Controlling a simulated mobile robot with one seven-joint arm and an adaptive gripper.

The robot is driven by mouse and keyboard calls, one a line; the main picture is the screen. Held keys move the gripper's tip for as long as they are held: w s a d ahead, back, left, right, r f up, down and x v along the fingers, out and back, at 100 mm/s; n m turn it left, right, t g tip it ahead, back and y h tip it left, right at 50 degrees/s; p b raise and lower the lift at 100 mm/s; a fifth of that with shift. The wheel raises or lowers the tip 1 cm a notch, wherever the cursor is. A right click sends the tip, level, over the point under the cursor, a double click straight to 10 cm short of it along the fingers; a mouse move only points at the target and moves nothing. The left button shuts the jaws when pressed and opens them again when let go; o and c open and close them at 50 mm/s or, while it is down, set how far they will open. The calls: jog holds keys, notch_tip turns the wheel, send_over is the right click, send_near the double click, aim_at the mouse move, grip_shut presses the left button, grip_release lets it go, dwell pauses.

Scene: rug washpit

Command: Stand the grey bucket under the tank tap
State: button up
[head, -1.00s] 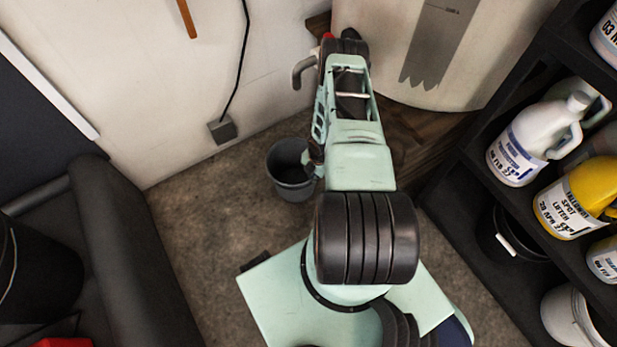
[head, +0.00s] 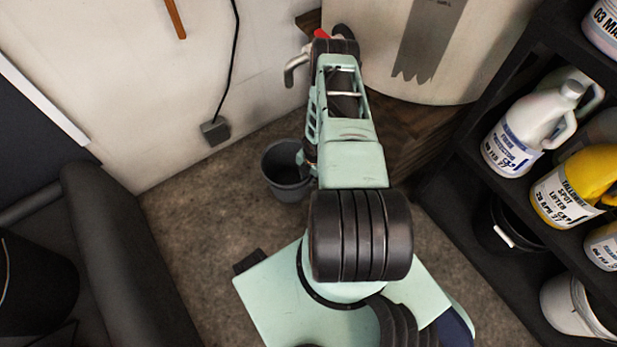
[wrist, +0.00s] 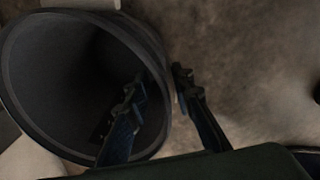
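The grey bucket (head: 284,182) is upright, low over the floor below the tap in the head view; I cannot tell whether it touches the floor. Its round mouth fills the left of the wrist view (wrist: 60,75) and looks empty. My gripper (wrist: 160,84) straddles the bucket's right rim, one finger inside and one outside, and looks shut on the wall. The arm hides part of the bucket's right side in the head view. The grey curved tap spout (head: 293,72) juts left from the pale tank (head: 470,60), with a red part (head: 321,34) above it.
A dark shelf (head: 470,150) with several bottles stands at the right. A black padded piece (head: 115,235) is at the left. A box with a black cable (head: 215,131) is on the wall behind the bucket. Brown floor (head: 200,225) is clear left of the bucket.

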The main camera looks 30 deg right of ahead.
notch_tip(320, 180, up, 12)
jog(key=s+p, duration=0.1)
jog(key=p, duration=0.2)
jog(key=shift+d+p, duration=0.2)
jog(key=shift+p, duration=0.15)
jog(key=shift+s+r, duration=0.1)
